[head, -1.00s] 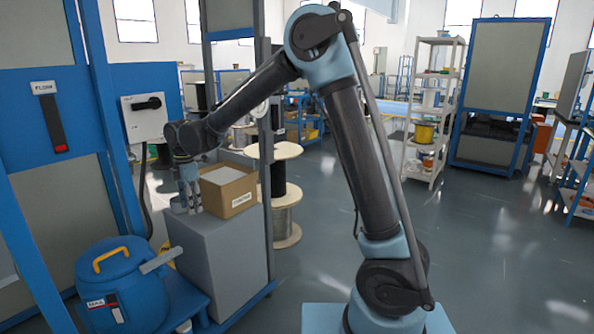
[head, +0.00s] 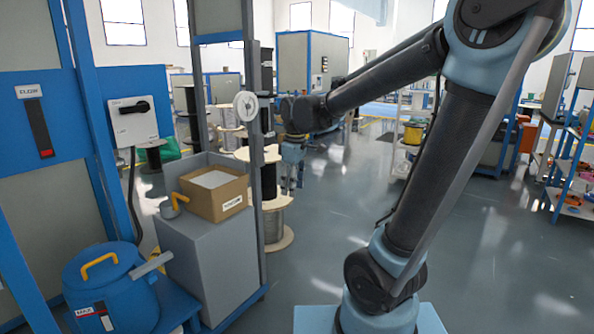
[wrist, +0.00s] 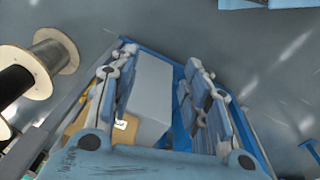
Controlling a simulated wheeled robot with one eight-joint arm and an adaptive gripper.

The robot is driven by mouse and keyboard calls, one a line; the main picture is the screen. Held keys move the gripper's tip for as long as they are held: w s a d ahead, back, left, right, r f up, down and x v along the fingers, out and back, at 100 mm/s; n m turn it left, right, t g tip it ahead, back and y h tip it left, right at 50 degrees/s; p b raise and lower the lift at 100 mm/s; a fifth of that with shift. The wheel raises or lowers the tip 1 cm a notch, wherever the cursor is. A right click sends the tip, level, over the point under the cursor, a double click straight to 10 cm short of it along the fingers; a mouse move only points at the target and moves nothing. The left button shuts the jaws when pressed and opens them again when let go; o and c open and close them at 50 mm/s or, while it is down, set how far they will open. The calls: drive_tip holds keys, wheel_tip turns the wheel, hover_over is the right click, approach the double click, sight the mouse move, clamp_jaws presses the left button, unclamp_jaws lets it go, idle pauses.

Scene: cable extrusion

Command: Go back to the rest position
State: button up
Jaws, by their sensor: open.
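My gripper (head: 291,180) hangs pointing down in the head view, to the right of the grey cabinet and in front of the cable spools. In the wrist view my gripper (wrist: 160,90) has its two fingers wide apart with nothing between them. The grey cabinet (wrist: 152,88) shows beyond the fingers, apart from them.
The grey cabinet (head: 215,262) carries an open cardboard box (head: 214,203) and a yellow-handled item (head: 174,206). A blue lidded pot (head: 110,290) stands at lower left. Cable spools (head: 275,225) stand behind my gripper.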

drive_tip(key=s+d+f+m, duration=0.5)
drive_tip(key=s+d, duration=0.3)
drive_tip(key=d, duration=0.2)
drive_tip(key=s+d+f+m+t, duration=0.1)
drive_tip(key=s+d+f+m, duration=0.5)
drive_tip(key=s+d+m, duration=0.2)
drive_tip(key=shift+s+d+h, duration=0.3)
drive_tip(key=shift+s+d, duration=0.25)
drive_tip(key=shift+d, duration=0.65)
drive_tip(key=shift+c, duration=1.2)
drive_tip(key=shift+a, duration=0.15)
